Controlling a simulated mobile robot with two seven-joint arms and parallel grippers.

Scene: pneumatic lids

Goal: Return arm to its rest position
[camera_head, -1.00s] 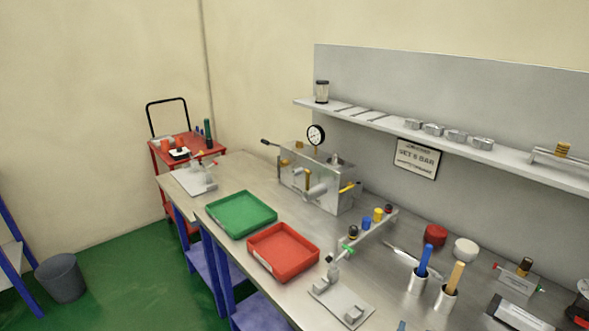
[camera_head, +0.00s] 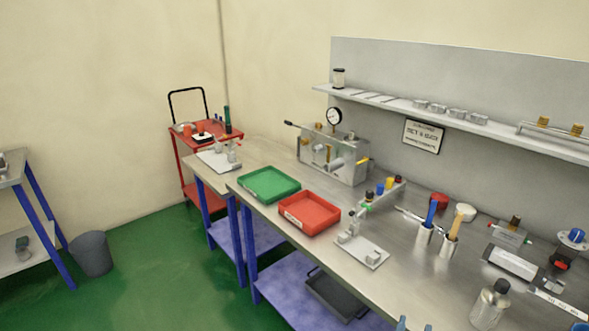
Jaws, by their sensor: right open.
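Only the tips of my right gripper (camera_head: 414,326) show, at the bottom edge of the head view. Two small blue-grey fingertips stand apart with nothing seen between them. They are in front of the workbench (camera_head: 300,256), low in the picture and left of a grey bottle with a dark cap (camera_head: 490,304). The rest of the right arm is below the frame. My left gripper and arm are not in view.
On the bench are a green tray (camera_head: 269,196), a red tray (camera_head: 309,222), a metal gauge box (camera_head: 340,167), a small fixture (camera_head: 374,258) and two tool cups (camera_head: 424,233). A shelf (camera_head: 500,130) runs above.

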